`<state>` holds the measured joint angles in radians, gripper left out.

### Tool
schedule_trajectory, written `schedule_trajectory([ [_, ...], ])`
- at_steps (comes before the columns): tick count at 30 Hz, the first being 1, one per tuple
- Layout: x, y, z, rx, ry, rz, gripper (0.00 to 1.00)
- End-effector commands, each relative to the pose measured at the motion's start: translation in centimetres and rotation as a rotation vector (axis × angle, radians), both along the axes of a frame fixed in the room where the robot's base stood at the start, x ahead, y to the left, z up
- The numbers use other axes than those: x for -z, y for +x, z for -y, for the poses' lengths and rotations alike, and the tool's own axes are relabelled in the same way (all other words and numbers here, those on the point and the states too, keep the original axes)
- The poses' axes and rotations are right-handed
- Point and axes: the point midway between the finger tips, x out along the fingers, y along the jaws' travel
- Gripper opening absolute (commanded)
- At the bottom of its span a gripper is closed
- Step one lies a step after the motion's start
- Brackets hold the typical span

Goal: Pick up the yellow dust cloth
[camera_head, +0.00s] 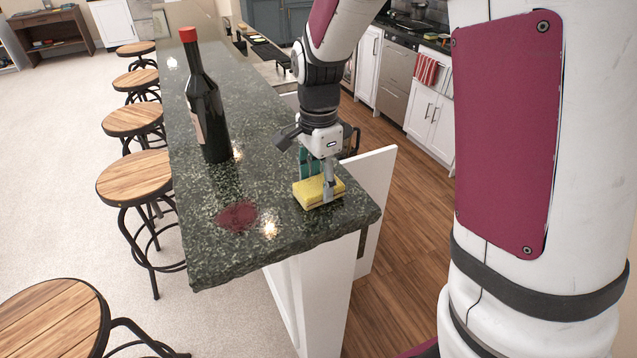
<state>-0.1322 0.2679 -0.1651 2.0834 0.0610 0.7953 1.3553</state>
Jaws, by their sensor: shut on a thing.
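The yellow dust cloth (310,192) is a folded, block-like yellow pad at the near right end of the dark green stone counter. My gripper (326,192) points down at it from above. One grey finger shows in front of the cloth's near right side, and the gripper is shut on the cloth. The other fingertip is hidden. The cloth looks to be at the counter surface; I cannot tell whether it is lifted clear. A teal thing (305,161) shows just behind the cloth, partly hidden by my gripper.
A dark wine bottle (206,115) with a red top stands on the counter (190,240) to the left. A dark red spill (237,216) lies near the front edge. Several wooden stools (135,177) line the left side. Wooden floor (400,225) is open on the right.

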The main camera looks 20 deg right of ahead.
Motion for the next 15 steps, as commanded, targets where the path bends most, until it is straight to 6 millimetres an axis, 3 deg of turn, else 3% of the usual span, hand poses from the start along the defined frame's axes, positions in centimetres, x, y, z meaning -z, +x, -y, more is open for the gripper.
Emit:
schedule_trajectory([
  [8,-3.3,0.2,0.0,0.000,0.001,0.007,0.24],
  [15,-3.6,-5.4,-0.1,0.000,0.001,0.002,0.24],
])
